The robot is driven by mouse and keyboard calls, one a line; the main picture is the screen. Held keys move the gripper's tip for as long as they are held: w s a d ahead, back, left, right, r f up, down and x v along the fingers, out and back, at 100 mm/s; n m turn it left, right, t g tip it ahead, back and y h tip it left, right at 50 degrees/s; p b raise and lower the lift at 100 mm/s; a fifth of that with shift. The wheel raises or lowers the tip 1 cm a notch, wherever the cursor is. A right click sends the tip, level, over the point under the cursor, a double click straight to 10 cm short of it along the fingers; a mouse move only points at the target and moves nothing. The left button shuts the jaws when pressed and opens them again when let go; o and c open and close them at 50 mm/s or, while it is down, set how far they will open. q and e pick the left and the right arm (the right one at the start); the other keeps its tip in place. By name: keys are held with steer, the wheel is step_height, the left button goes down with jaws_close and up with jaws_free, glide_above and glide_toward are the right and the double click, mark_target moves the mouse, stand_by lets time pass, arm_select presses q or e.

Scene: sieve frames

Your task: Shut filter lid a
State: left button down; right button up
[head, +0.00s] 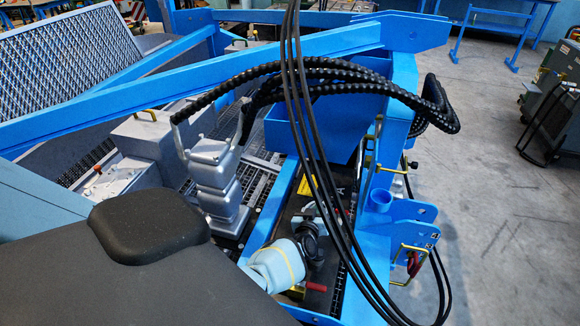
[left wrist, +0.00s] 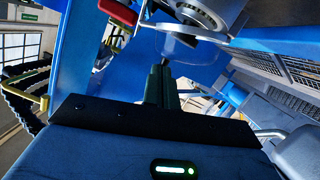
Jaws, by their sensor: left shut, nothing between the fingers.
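My left gripper (left wrist: 160,78) shows in the left wrist view, with its dark fingers shut together and nothing between them. Just beyond the fingertips is a clear, rounded cover (left wrist: 192,50) below a silver round housing (left wrist: 205,10). It may belong to filter a, but I cannot tell which part is the lid or how far open it stands. Whether the fingers touch the cover is unclear. My right gripper is not in view.
A blue frame (head: 395,205) and hanging black hoses (head: 306,120) crowd the work area. A grey stacked unit (head: 215,185) stands left of my arm. A red handle (left wrist: 117,12) is near the fingers in the wrist view. Open floor (head: 510,210) lies to the right.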

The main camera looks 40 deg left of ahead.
arm_select(q)
steer(key=shift+w+d+f+m+b, duration=0.25)
steer(key=shift+d+f+m, duration=0.15)
steer(key=shift+f, duration=0.1)
steer(key=shift+w+d+f+m+b, duration=0.1)
steer(key=shift+d+f+m+b, duration=0.15)
steer(key=shift+f+m, duration=0.2)
steer(key=shift+d+f, duration=0.1)
steer(key=shift+f, duration=0.05)
steer(key=shift+w, duration=0.1)
